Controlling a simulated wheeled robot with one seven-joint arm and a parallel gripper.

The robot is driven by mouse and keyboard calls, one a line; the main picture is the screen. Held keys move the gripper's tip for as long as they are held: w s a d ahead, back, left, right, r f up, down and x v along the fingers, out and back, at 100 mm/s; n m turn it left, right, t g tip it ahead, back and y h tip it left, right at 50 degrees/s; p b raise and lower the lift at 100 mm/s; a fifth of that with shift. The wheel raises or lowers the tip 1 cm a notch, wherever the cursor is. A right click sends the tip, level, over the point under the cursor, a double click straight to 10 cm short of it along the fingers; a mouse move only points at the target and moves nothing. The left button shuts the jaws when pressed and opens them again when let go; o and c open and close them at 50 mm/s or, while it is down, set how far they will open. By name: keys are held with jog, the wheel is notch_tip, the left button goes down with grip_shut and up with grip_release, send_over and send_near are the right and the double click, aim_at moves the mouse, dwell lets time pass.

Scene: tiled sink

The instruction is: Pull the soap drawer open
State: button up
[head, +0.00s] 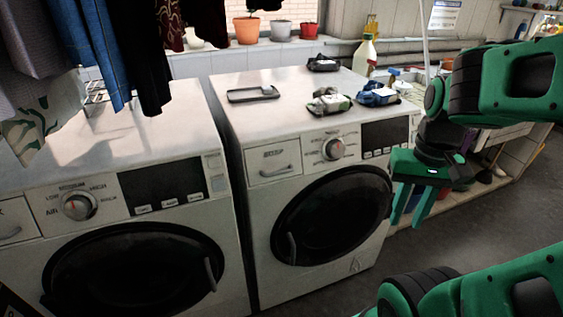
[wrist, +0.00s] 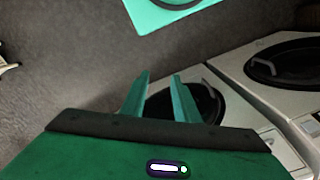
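A soap drawer (head: 273,163) with a curved handle is at the upper left of the right washing machine's front in the head view. It looks shut. Another drawer (head: 12,228) is partly cut off at the left edge, on the left machine (head: 180,245). My gripper (head: 406,222) hangs to the right of the right machine, fingers pointing down, well away from both drawers. In the wrist view the two fingers (wrist: 162,75) are apart with nothing between them.
On the right machine's top lie a dark tray (head: 253,94) and several bundled cloths (head: 328,101). Clothes (head: 115,45) hang over the left machine. Plant pots (head: 281,31) and a bottle (head: 365,56) stand behind. The floor (head: 455,240) before the right machine is clear.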

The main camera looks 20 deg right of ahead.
jog(key=shift+a, duration=0.15)
notch_tip(320, 180, up, 6)
jog(key=n+t, duration=0.3)
jog(key=n, duration=2.2)
send_over(281, 165)
jog(key=s+a, duration=0.2)
jog(key=s, duration=0.5)
jog(key=x, duration=1)
jog(key=shift+w+d+f, duration=0.15)
jog(key=shift+w+d, duration=0.1)
jog(key=shift+d, duration=0.1)
